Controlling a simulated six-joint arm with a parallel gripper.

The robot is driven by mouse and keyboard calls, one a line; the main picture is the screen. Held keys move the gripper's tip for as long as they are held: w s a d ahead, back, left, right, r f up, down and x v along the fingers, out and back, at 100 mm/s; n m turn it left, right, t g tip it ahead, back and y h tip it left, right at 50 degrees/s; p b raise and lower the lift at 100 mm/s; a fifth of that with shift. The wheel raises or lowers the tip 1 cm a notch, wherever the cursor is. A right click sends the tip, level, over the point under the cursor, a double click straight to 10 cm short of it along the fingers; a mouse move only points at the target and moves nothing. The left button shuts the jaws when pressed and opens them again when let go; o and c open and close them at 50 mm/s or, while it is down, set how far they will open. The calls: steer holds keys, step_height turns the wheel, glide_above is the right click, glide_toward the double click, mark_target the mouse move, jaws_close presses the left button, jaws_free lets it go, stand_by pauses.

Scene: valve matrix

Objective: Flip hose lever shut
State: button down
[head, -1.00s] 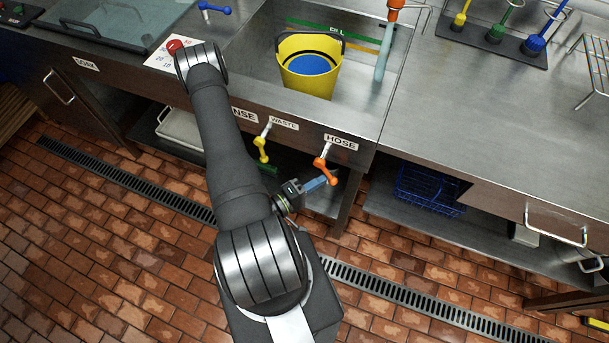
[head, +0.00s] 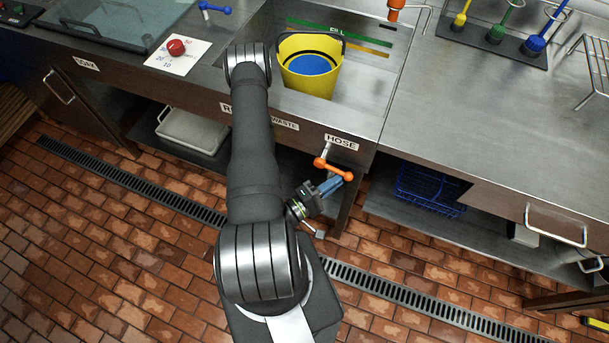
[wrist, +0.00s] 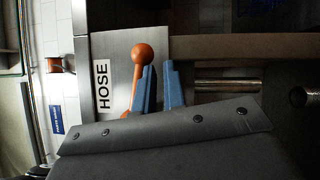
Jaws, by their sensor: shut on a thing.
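The hose lever (head: 333,168) is orange with a ball end, under the HOSE label (head: 341,142) on the sink's front. It points right and slightly down in the head view. In the wrist view the lever (wrist: 140,70) lies along the left side of the left blue finger, its ball beyond the fingertip. My gripper (head: 332,184) has its blue fingers at the lever's outer part, just below it. The fingers (wrist: 160,80) are closed to a narrow gap in the wrist view. The grip on the lever itself is hidden.
My forearm covers part of the front panel and the levers left of HOSE. A blue wire basket (head: 430,190) sits on the shelf to the right. The floor in front is clear.

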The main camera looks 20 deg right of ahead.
steer(key=shift+s+d+r+n, duration=0.1)
steer(key=shift+s+d+n, duration=0.05)
steer(key=shift+s+n, duration=0.15)
stand_by(0.4)
steer(key=v, duration=0.7)
steer(key=shift+h, duration=0.3)
stand_by(0.5)
steer(key=shift+w+a, duration=0.1)
steer(key=shift+a, duration=0.15)
steer(key=shift+d, duration=0.15)
